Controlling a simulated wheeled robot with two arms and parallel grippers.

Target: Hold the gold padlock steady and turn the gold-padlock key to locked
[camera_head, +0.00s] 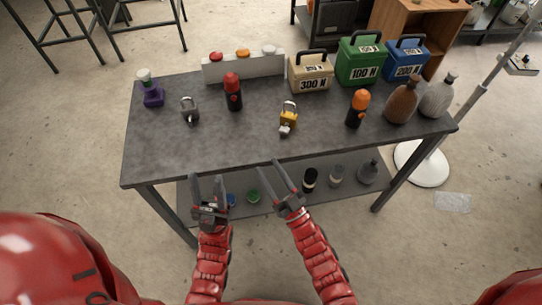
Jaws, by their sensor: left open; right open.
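The gold padlock (288,116) stands on the grey table, right of its middle, with its grey shackle on top. A small pale piece, which looks like the key (284,130), shows at its lower front; how far it is turned cannot be told. My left gripper (208,180) is open and empty in front of the table's front edge, to the left of the padlock. My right gripper (278,168) is open and empty at the front edge, nearer the padlock but apart from it.
A grey padlock (189,109), a red-topped bottle (232,92) and an orange-topped bottle (357,108) stand on the table (165,152). Weight boxes, tan (311,83), green (346,68) and blue (412,64), line the back. The front strip of tabletop is clear.

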